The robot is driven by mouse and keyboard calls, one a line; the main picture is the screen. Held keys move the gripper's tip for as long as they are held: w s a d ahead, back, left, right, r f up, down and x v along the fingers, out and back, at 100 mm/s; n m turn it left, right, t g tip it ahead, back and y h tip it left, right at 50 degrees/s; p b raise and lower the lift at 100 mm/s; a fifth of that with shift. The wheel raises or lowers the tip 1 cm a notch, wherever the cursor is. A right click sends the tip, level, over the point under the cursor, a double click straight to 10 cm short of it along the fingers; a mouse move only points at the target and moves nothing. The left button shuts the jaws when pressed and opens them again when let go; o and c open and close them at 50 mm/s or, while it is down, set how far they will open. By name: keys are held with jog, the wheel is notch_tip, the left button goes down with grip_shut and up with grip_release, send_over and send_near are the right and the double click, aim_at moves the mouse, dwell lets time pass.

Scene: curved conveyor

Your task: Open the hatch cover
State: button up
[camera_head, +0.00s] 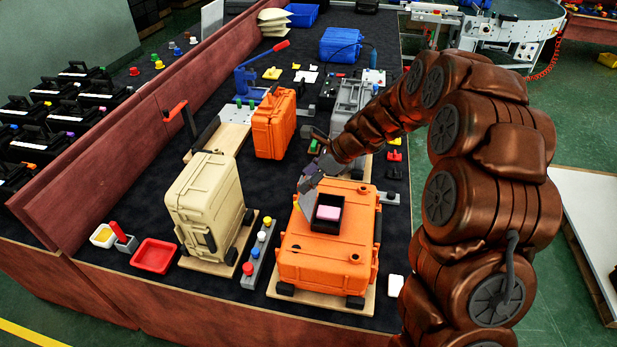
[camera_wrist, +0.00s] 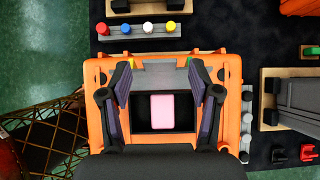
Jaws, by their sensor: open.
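The orange case (camera_head: 320,255) lies flat on a wooden board. A black-walled opening in its top holds a pink block (camera_head: 328,212), which also shows in the wrist view (camera_wrist: 162,111). The grey hatch cover (camera_head: 306,203) stands raised and tilted at the left edge of the opening; in the wrist view it is the grey plate (camera_wrist: 165,72) beyond the opening. My gripper (camera_head: 314,178) is above the case near the cover's upper edge. In the wrist view my gripper (camera_wrist: 160,82) has its fingers apart on both sides of the opening. I cannot tell whether they touch the cover.
A beige case (camera_head: 203,205) stands upright to the left, with a strip of coloured knobs (camera_head: 259,252) between it and the orange case. Another orange case (camera_head: 273,125) and a grey case (camera_head: 351,100) stand farther back. A red tray (camera_head: 154,256) lies at the front left.

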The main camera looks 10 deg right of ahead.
jog(key=v, duration=1.2)
